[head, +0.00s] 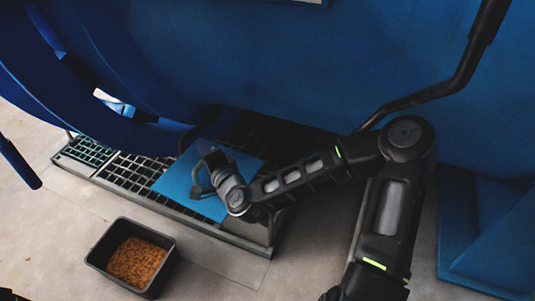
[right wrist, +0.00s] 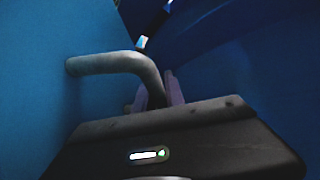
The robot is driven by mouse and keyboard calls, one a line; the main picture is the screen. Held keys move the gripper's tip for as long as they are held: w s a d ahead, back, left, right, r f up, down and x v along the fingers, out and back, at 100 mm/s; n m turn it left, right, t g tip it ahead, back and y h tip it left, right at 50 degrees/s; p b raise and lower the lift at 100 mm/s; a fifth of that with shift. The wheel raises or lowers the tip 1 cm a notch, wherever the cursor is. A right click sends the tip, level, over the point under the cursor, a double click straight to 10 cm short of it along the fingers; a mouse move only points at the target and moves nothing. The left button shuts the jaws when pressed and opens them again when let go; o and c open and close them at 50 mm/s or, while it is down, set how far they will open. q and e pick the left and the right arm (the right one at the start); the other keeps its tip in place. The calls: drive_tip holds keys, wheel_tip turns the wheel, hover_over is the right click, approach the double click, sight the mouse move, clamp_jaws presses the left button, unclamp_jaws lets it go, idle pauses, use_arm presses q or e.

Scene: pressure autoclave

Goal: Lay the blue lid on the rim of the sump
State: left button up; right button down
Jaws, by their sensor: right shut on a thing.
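The blue lid (head: 174,184) is a flat square plate over the right part of a grated trough in the floor, which I take to be the sump (head: 240,240). I cannot tell whether the lid touches the rim or hangs above it. My right gripper (head: 206,172) is shut on the lid's handle above the plate. In the right wrist view the grey bent handle (right wrist: 115,62) runs into the jaws (right wrist: 165,90), and the blue lid (right wrist: 45,105) fills the left side.
The big blue autoclave (head: 270,60) stands behind, its round door ring (head: 85,95) overhanging the grating (head: 125,170) at left. A dark bin (head: 100,255) of brown bits stands in front. A black pipe (head: 440,93) runs down the autoclave's right side.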

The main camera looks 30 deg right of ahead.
drive_tip(key=shift+w+d+r, duration=0.1)
drive_tip(key=shift+d+r, duration=0.05)
drive_tip(key=shift+d, duration=0.25)
use_arm(q)
drive_tip(key=shift+w+d, duration=0.1)
drive_tip(key=shift+d, duration=0.35)
